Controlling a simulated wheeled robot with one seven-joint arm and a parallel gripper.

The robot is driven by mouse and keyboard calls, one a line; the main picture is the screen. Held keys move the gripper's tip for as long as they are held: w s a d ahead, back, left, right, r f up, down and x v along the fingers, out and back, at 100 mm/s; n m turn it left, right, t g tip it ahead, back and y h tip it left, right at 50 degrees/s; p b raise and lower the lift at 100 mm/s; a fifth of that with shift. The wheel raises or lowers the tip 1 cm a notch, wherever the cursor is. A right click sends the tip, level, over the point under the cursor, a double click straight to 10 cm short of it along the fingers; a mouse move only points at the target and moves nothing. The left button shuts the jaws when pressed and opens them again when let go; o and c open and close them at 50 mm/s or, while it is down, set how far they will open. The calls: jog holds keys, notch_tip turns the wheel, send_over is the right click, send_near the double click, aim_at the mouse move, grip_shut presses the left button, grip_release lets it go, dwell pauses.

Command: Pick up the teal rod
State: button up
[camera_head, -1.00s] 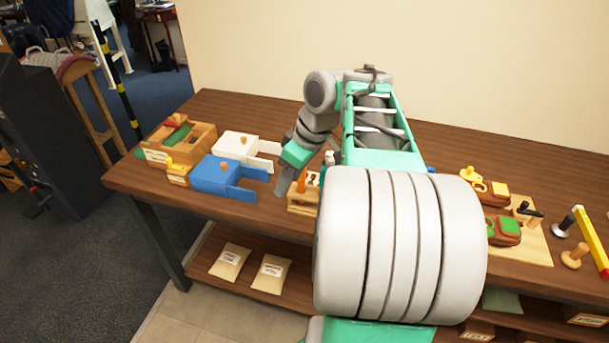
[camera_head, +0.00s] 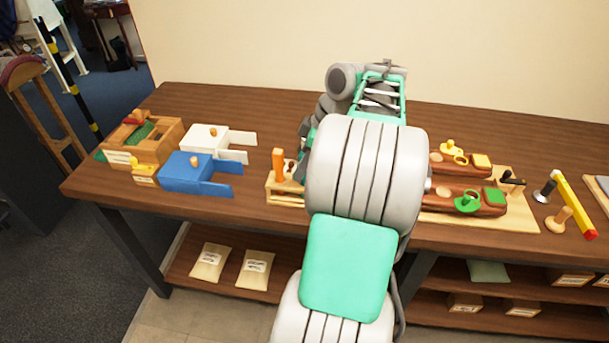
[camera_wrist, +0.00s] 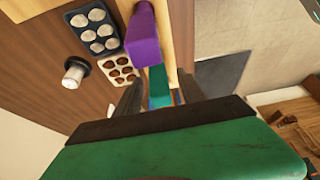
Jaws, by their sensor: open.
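The teal rod (camera_wrist: 159,86) shows in the wrist view between the two fingers of my gripper (camera_wrist: 160,78), just beyond the green palm. My gripper is open, with a finger on each side of the rod; I cannot tell whether either touches it. A purple block-shaped rod (camera_wrist: 143,38) stands close by, just above the teal one in the picture. In the head view my arm hides my gripper and the teal rod. An orange rod (camera_head: 278,164) stands upright in a wooden rack (camera_head: 285,201) left of my arm.
A blue box (camera_head: 195,178), a white box (camera_head: 208,137) and a wooden box (camera_head: 165,147) stand to the left on the table. Wooden pieces with green and yellow fittings (camera_head: 467,198) lie to the right. The wrist view shows a dark tray (camera_wrist: 73,20).

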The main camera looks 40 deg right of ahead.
jog(key=shift+x, duration=0.9)
grip_shut()
